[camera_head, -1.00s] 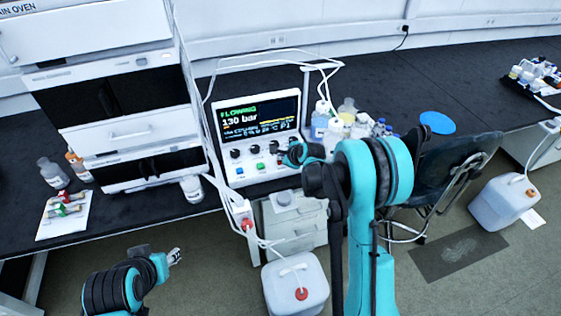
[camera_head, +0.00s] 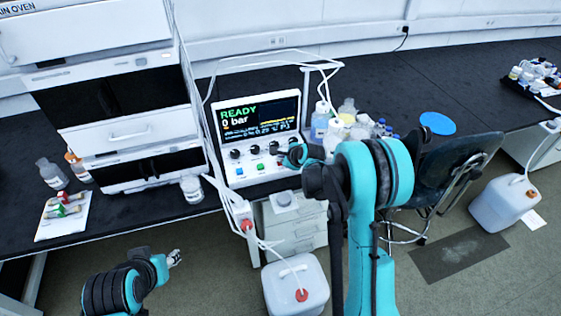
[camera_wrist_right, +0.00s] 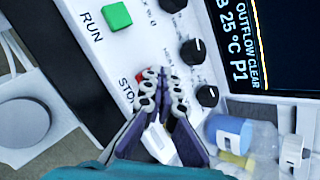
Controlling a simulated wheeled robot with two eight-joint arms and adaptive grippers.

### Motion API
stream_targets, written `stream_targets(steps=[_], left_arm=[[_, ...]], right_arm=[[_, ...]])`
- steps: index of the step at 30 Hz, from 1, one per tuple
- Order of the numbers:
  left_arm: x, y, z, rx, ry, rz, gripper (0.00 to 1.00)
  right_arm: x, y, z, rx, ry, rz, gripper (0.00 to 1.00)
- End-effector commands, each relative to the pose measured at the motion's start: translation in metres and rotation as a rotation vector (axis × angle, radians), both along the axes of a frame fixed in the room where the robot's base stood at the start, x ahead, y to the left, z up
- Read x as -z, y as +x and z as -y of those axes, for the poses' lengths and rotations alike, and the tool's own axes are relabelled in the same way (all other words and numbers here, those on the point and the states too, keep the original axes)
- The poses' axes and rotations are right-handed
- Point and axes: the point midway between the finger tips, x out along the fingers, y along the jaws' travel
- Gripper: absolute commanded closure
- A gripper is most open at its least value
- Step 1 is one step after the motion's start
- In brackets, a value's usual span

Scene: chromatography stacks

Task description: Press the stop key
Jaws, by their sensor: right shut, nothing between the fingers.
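The control unit (camera_head: 228,150) stands on the bench, its screen (camera_head: 258,117) reading READY and 0 bar. The red stop key (camera_wrist_right: 143,75) is mostly hidden behind my right fingertips in the right wrist view, beside the partly covered STOP label. My right gripper (camera_wrist_right: 165,82) is shut and empty, its tips at the key; whether they touch it I cannot tell. In the head view my right gripper (camera_head: 284,161) is at the right end of the key row. My left gripper (camera_head: 174,258) is away from the unit, in front of the bench; its jaws are too small to read.
The green RUN key (camera_wrist_right: 117,16) and several black knobs (camera_wrist_right: 193,51) are close to my right gripper. Bottles (camera_head: 320,124) stand right of the unit. A stack of modules (camera_head: 130,132) stands left. A white canister (camera_head: 312,275) is on the floor below.

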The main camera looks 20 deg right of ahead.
Motion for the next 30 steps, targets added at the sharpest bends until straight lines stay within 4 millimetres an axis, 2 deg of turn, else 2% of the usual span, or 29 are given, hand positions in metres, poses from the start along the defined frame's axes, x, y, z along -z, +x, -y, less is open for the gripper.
stream_targets(steps=[7, 20, 30], left_arm=[[-0.010, 0.000, 0.000, 0.000, 0.000, 0.000, 0.60], [-0.011, 0.000, 0.000, 0.000, 0.000, 0.000, 0.60], [-0.033, 0.000, 0.000, 0.000, 0.000, 0.000, 0.60]], right_arm=[[-0.015, 0.000, 0.000, 0.000, 0.000, 0.000, 1.00], [-0.018, 0.000, 0.000, 0.000, 0.000, 0.000, 1.00], [-0.050, 0.000, 0.000, 0.000, 0.000, 0.000, 1.00]])
